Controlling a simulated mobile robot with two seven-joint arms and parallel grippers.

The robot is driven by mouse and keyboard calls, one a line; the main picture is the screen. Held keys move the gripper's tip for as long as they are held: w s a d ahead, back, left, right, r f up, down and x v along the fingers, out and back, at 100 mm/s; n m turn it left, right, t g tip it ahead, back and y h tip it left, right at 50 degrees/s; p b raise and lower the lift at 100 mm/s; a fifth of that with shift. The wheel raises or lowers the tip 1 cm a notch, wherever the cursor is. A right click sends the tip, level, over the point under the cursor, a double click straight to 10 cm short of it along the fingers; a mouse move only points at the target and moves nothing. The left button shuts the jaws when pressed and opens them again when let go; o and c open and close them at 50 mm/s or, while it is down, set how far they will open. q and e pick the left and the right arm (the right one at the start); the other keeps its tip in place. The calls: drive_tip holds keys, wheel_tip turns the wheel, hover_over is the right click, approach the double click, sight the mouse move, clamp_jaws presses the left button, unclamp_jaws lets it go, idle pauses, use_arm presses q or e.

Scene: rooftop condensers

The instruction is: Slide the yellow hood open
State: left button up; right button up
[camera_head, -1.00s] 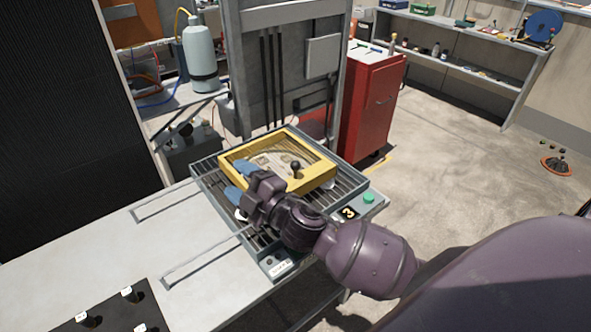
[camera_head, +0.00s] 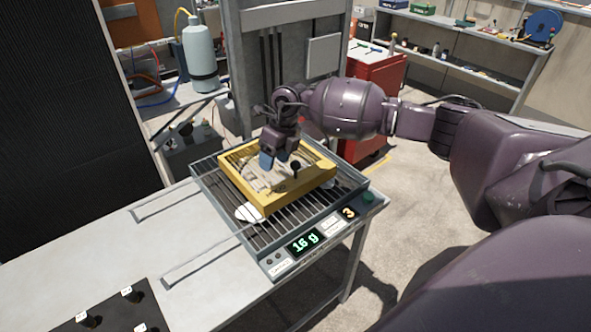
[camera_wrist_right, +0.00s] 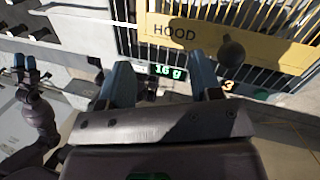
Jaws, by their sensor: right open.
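The yellow hood (camera_head: 294,193), a flat frame with a clear top and a dark round knob (camera_head: 296,166), lies on a slatted grey tray with rails. In the right wrist view, the hood's edge (camera_wrist_right: 175,30) reads "HOOD", and the knob (camera_wrist_right: 231,52) stands just beyond the right-hand fingertip. My right gripper (camera_head: 271,160) is over the hood, left of the knob, pointing down. Its blue fingers are apart and nothing shows between them (camera_wrist_right: 163,82). I cannot tell whether it touches the hood. My left gripper (camera_wrist_right: 25,70) shows small at the left of the wrist view.
The slatted tray (camera_head: 278,236) has a display (camera_head: 303,243) reading "16 g" and a green button (camera_head: 368,197). Two thin rails run left across the bare table (camera_head: 120,245). A dark panel (camera_head: 110,308) with knobs is near the front. A red cabinet (camera_head: 372,88) stands behind.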

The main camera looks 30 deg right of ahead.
sight(295, 164)
drive_tip(key=d+r+h, duration=0.1)
drive_tip(key=d, duration=0.1)
drive_tip(key=d+h, duration=0.1)
drive_tip(key=d, duration=0.1)
drive_tip(key=d+r+h, duration=0.1)
drive_tip(key=d, duration=0.1)
drive_tip(key=shift+w+d+r+g, duration=0.3)
drive_tip(key=shift+w+r+g, duration=0.05)
drive_tip(key=shift+w+g, duration=0.05)
drive_tip(key=shift+d+f, duration=0.1)
drive_tip(key=shift+d, duration=0.05)
wheel_tip(295, 164, down, 10)
drive_tip(key=shift+f+p, duration=0.25)
drive_tip(key=shift+p, duration=0.15)
drive_tip(key=shift+c, duration=0.4)
clamp_jaws()
